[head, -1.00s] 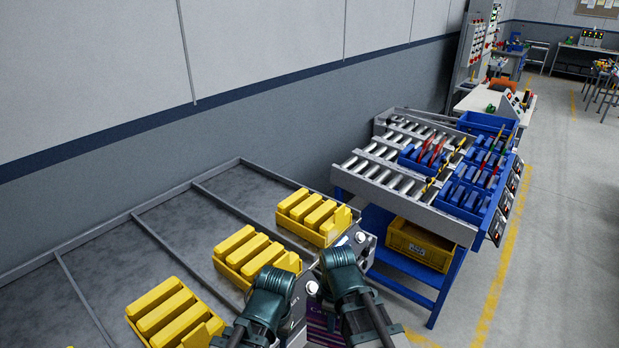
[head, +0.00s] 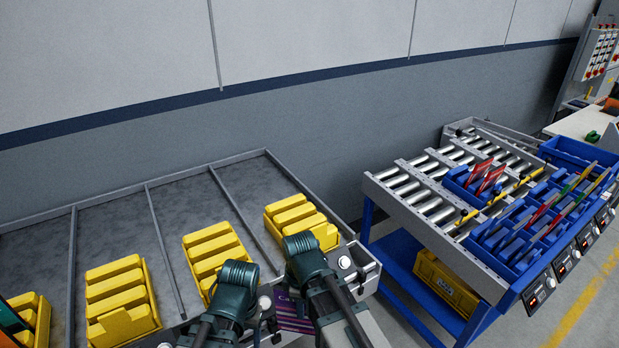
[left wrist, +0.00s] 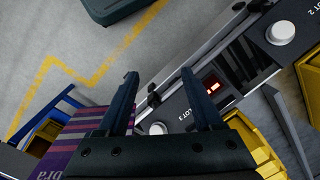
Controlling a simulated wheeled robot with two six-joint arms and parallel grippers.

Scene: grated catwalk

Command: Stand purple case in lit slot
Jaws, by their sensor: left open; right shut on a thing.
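A purple case (head: 292,314) with pale lettering shows low between my two grippers in the head view. It also shows in the left wrist view (left wrist: 78,142), striped and tilted, beside the left finger of my left gripper (left wrist: 160,90). That gripper is open, with no case seen between its fingertips; it also shows in the head view (head: 236,282). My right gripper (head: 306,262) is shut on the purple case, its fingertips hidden. A red display (left wrist: 213,87) glows beside the partly covered "LOT 3" label in the left wrist view. Which slot is lit is unclear in the head view.
Yellow slotted racks (head: 218,258) stand in bays of a grey tray table (head: 110,230) with raised dividers. A roller bench (head: 430,200) with blue racks holding coloured cases stands at the right. Yellow bin (head: 442,282) sits beneath it. A white knob (left wrist: 157,129) sticks up from the panel.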

